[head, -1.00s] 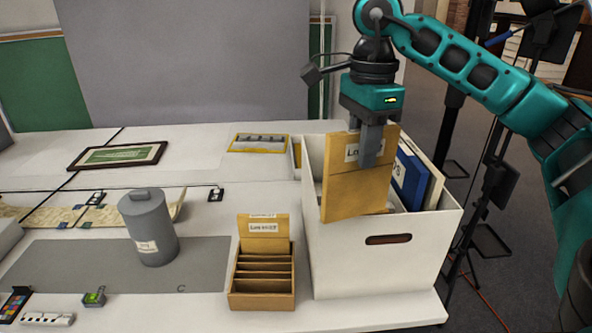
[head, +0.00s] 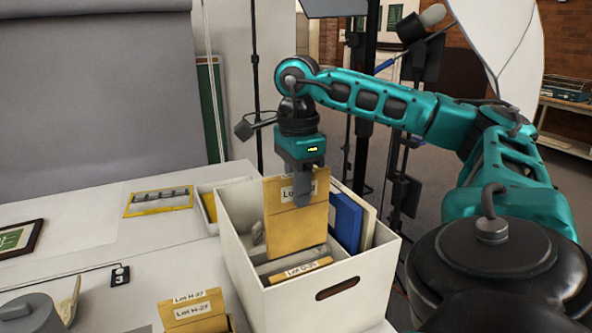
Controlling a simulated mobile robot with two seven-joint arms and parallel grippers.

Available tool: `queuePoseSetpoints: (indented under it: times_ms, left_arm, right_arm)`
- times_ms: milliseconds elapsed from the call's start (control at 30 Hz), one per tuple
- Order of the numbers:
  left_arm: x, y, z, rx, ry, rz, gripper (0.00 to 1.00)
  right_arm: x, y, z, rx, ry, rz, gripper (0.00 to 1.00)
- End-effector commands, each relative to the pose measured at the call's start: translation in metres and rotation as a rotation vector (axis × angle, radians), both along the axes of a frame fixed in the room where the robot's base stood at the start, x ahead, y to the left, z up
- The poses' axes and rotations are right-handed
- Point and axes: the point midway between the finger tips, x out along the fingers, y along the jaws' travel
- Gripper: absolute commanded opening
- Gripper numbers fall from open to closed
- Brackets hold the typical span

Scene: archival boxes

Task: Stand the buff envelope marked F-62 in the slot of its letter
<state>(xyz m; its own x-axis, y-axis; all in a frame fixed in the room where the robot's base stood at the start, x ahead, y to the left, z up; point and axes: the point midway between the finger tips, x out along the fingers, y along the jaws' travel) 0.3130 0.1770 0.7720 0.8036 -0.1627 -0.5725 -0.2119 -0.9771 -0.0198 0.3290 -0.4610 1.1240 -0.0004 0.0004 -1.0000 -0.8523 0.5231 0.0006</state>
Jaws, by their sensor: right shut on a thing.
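My right gripper (head: 303,200) is shut on a buff envelope (head: 298,232) and holds it upright over the white box (head: 260,305), its lower part inside the box. Its label starts with "Lo"; the rest is hidden behind the fingers. Inside the box, in front of it, a buff item labelled like "Lot G-31" (head: 300,271) shows its top edge. A blue folder (head: 346,222) and a cream folder (head: 369,227) stand at the box's right side. My left gripper is not in view.
A small buff holder with envelopes marked Lot H-27 (head: 194,312) stands at the bottom, left of the box. A grey canister (head: 35,315) is at lower left. Stands and a reflector are behind the box.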

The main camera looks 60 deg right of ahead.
Motion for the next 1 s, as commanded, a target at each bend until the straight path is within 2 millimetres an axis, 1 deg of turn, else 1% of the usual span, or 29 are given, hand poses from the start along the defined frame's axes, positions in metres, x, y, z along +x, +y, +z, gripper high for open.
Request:
queuePoseSetpoints:
  times_ms: [33,400,500,567,733,833,1000]
  left_arm:
    - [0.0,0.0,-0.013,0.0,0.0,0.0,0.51]
    - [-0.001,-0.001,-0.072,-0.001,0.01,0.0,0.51]
    - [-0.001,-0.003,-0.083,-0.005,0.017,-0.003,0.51]
    - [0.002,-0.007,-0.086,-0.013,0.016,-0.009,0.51]
    - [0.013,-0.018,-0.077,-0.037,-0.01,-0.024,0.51]
    - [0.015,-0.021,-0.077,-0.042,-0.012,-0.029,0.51]
    - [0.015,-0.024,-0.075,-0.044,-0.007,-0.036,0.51]
  right_arm:
    - [0.0,0.0,-0.016,-0.001,-0.001,0.0,0.0]
    - [0.0,0.0,-0.081,-0.001,0.001,0.001,0.0]
    - [0.0,0.0,-0.097,-0.001,0.001,0.001,0.0]
    - [0.0,0.0,-0.105,-0.001,0.002,0.001,0.0]
    - [0.0,0.0,-0.122,-0.001,0.001,0.0,0.0]
    - [0.0,0.0,-0.126,-0.001,-0.001,0.0,0.0]
    - [0.0,0.0,-0.128,-0.001,-0.002,0.0,0.0]
